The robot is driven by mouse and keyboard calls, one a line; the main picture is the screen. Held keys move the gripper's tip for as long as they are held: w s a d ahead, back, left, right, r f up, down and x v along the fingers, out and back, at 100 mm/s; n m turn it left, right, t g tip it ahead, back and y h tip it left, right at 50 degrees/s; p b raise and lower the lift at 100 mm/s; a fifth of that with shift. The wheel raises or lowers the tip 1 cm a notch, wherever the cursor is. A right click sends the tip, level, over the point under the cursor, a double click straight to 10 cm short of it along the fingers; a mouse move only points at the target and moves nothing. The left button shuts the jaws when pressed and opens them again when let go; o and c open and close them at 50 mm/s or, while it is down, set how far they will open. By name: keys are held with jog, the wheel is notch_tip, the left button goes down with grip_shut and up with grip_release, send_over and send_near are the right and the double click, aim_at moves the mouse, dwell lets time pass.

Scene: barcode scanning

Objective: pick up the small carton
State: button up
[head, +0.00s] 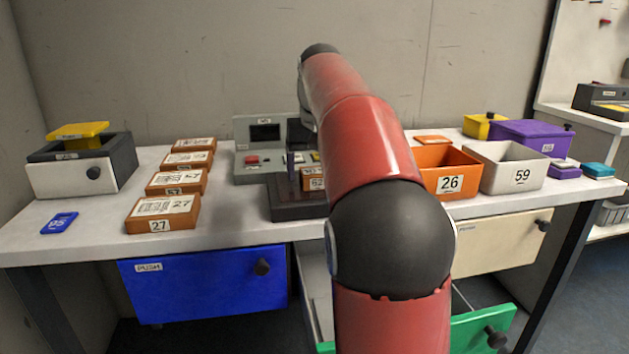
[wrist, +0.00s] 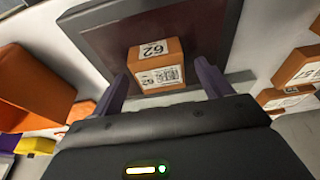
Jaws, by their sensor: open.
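A small orange carton (head: 311,172) with a white label reading 62 sits on the dark plate (head: 290,210) of the scanning station, partly hidden by my arm in the head view. In the wrist view the carton (wrist: 157,66) shows its number label and a barcode label. My gripper (wrist: 162,72) is open, with one purple finger to each side of the carton in the picture. No contact with the carton shows, and the height left between them is hard to judge. In the head view my arm hides most of the gripper.
Several orange cartons (head: 162,213) stand in a row to the left. A grey console (head: 262,150) is behind the plate. An orange bin 26 (head: 449,184) and a white bin 59 (head: 521,178) stand to the right. A blue drawer (head: 205,285) is below.

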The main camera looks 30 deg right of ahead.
jog(key=c, duration=1.1)
jog(key=shift+r, duration=0.1)
jog(key=shift+c, duration=0.2)
